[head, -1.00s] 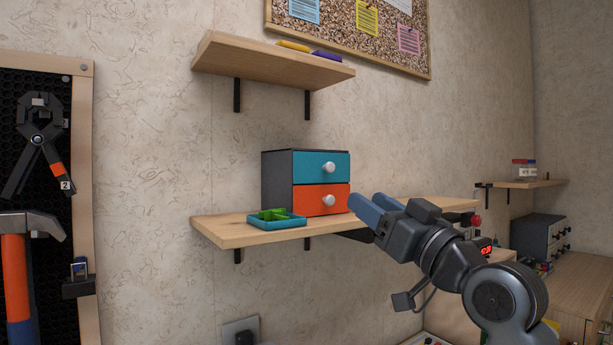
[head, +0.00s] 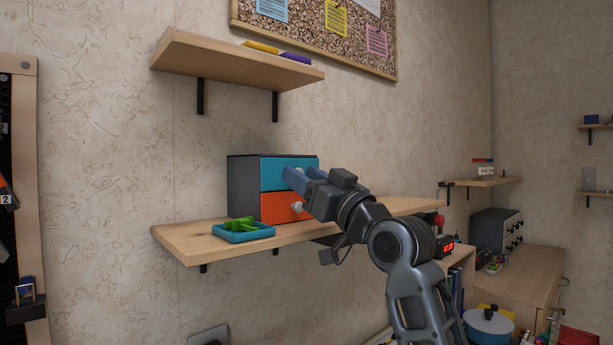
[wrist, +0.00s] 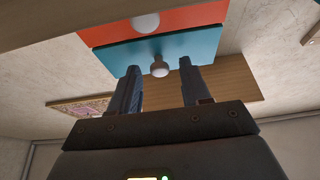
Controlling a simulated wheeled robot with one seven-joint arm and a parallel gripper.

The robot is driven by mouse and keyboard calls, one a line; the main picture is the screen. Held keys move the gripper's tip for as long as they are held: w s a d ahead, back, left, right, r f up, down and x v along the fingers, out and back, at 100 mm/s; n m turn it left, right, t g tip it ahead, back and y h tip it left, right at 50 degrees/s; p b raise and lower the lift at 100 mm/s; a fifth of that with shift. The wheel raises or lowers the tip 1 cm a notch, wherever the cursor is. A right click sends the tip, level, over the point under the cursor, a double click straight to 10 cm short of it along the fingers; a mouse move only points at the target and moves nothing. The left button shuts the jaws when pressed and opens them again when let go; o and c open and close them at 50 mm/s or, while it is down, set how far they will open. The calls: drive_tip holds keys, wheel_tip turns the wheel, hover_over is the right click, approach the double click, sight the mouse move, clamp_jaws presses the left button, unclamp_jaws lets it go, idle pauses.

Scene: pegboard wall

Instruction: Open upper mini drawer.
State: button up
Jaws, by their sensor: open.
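The mini drawer unit (head: 242,188) is a dark grey box on the lower wooden shelf. Its upper drawer (head: 273,171) has a teal front and its lower drawer (head: 273,208) an orange front, both looking shut. My gripper (head: 301,176) is open in front of the teal drawer and hides its knob in the head view. In the wrist view, which looks inverted, the white upper knob (wrist: 160,69) shows between the tips of my open gripper (wrist: 159,72). I cannot tell whether they touch it. The lower drawer's white knob (wrist: 146,22) shows above it there.
An upper shelf (head: 215,58) with yellow and purple items hangs above. A corkboard (head: 310,33) is on the wall. My arm reaches in from the right.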

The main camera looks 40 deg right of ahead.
drive_tip(key=shift+c, duration=0.2)
clamp_jaws()
idle(0.4)
